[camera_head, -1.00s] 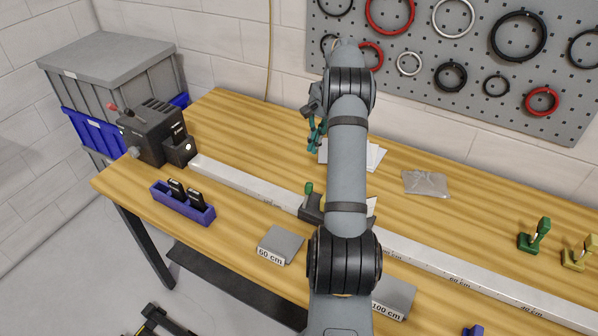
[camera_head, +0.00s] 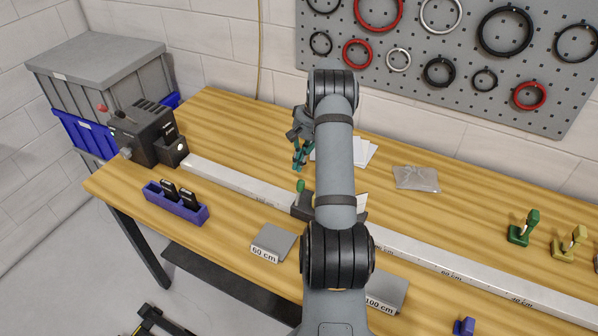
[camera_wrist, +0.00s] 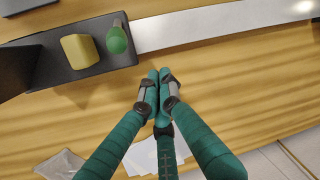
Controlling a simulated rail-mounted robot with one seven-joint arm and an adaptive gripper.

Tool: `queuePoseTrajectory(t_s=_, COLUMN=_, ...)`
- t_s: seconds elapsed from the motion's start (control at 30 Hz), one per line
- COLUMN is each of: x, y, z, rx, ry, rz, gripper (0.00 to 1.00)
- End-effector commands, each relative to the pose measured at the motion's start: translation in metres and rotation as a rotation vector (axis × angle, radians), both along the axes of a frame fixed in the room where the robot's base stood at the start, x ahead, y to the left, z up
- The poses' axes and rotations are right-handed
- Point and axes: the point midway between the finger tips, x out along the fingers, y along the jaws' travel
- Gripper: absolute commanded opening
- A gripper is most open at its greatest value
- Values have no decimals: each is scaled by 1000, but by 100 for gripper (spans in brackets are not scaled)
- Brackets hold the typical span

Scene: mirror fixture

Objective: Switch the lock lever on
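The lock lever appears as a green-tipped lever (camera_head: 301,186) on a dark fixture (camera_head: 302,207) that sits on the metal rail. In the wrist view the green knob (camera_wrist: 117,40) stands at the right end of the dark fixture (camera_wrist: 92,66), beside a yellowish block (camera_wrist: 79,51). My gripper (camera_head: 298,165) is just behind the lever in the head view, over the wood. In the wrist view the teal fingertips of my gripper (camera_wrist: 160,77) are together with nothing between them. They are apart from the knob, below and right of it. My arm hides part of the fixture.
The long metal rail (camera_head: 235,181) crosses the wooden table (camera_head: 230,125). A black device (camera_head: 147,135) is at the rail's left end. Papers (camera_head: 364,151) and a clear bag (camera_head: 416,178) lie behind the rail. Grey blocks (camera_head: 271,242) lie in front. Green (camera_head: 524,228) and yellow (camera_head: 569,243) pieces stand right.

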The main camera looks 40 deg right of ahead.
Motion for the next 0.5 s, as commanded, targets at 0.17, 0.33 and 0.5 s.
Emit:
queuePoseTrajectory(t_s=0.17, x=-4, y=9, z=-15, rx=1, ry=0, rz=-1, gripper=0)
queuePoseTrajectory(t_s=0.33, x=-18, y=18, z=-9, rx=1, ry=0, rz=-1, gripper=0)
queuePoseTrajectory(t_s=0.5, x=-26, y=23, z=-7, rx=1, ry=0, rz=0, gripper=0)
